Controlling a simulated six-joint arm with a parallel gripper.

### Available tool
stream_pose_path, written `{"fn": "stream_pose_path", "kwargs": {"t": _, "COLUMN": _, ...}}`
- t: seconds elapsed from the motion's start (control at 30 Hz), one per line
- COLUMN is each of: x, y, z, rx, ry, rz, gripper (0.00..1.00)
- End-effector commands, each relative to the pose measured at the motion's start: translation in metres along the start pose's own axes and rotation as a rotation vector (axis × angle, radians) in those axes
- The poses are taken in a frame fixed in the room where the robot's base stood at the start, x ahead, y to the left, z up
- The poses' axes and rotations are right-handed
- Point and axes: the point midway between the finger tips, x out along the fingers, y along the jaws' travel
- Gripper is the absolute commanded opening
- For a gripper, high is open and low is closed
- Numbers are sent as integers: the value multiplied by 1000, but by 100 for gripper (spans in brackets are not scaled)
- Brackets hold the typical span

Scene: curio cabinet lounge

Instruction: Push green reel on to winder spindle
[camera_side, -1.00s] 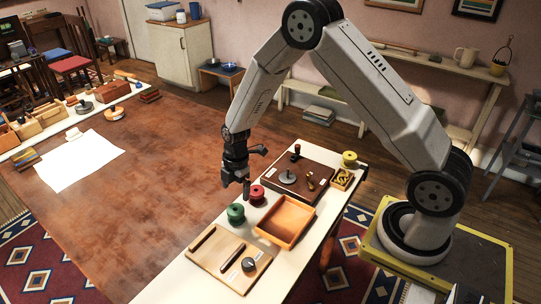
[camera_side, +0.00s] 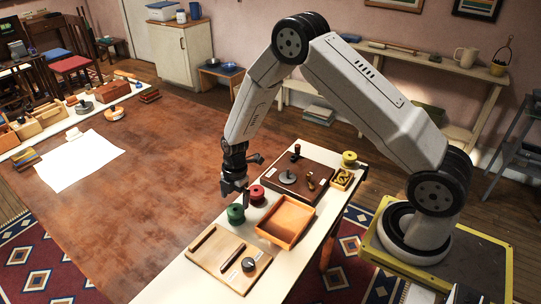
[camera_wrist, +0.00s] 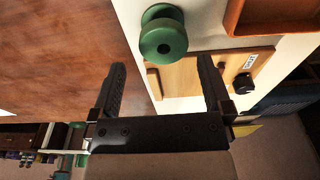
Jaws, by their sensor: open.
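The green reel (camera_side: 236,213) stands on the white bench near its left edge; it also shows in the wrist view (camera_wrist: 163,40), beyond my fingertips. My gripper (camera_side: 236,190) is open and empty, above and close to the green reel. In the wrist view my two fingers (camera_wrist: 163,68) are spread apart, with the reel ahead between their lines. The winder is a dark brown board (camera_side: 313,172) at the bench's far end, with a grey disc and upright spindle (camera_side: 288,175) on it. The spindle looks bare.
A red reel (camera_side: 257,194) stands close behind the green one. An orange tray (camera_side: 285,222) lies to its right and a wooden board with a black knob (camera_side: 212,262) in front. A yellow reel (camera_side: 349,158) stands at the far right.

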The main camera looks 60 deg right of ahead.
Motion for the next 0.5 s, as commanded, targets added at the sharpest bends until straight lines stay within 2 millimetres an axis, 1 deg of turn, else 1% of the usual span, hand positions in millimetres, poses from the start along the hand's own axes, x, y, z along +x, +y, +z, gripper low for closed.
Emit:
{"fn": "stream_pose_path", "kwargs": {"t": 0.17, "x": 9, "y": -1, "z": 0, "rx": 0, "ry": 0, "rz": -1, "gripper": 100}}
{"fn": "stream_pose_path", "kwargs": {"t": 0.5, "x": 43, "y": -4, "z": -1, "rx": 0, "ry": -1, "rz": -1, "gripper": 100}}
